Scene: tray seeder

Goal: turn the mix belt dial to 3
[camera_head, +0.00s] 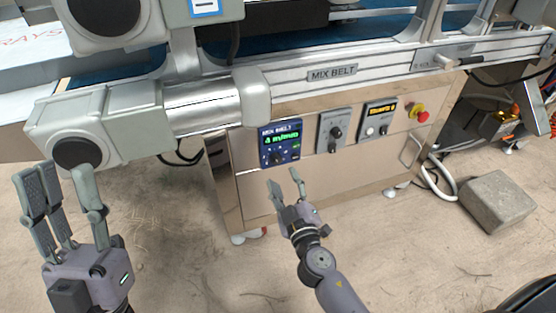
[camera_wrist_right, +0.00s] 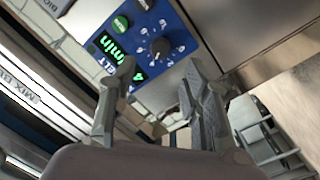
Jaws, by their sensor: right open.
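The mix belt panel (camera_head: 280,143) is a blue control plate on the front of the machine cabinet, with a lit green display. In the right wrist view the display (camera_wrist_right: 118,54) shows a 4 with a unit like m/min. The dark round dial (camera_wrist_right: 160,47) sits beside it, ringed by white marks; its exact pointer setting is hard to read. My right gripper (camera_head: 284,182) is open and empty, just below and in front of the panel, apart from the dial. Its fingers (camera_wrist_right: 158,76) also show in the wrist view. My left gripper (camera_head: 62,178) is open and empty at far left.
A grey panel with dark knobs (camera_head: 334,131) and a black panel with a small display (camera_head: 377,120) sit right of the mix belt panel. A red emergency button (camera_head: 422,116) is further right. The conveyor rail (camera_head: 345,72) runs above. A grey block (camera_head: 497,201) lies on the floor.

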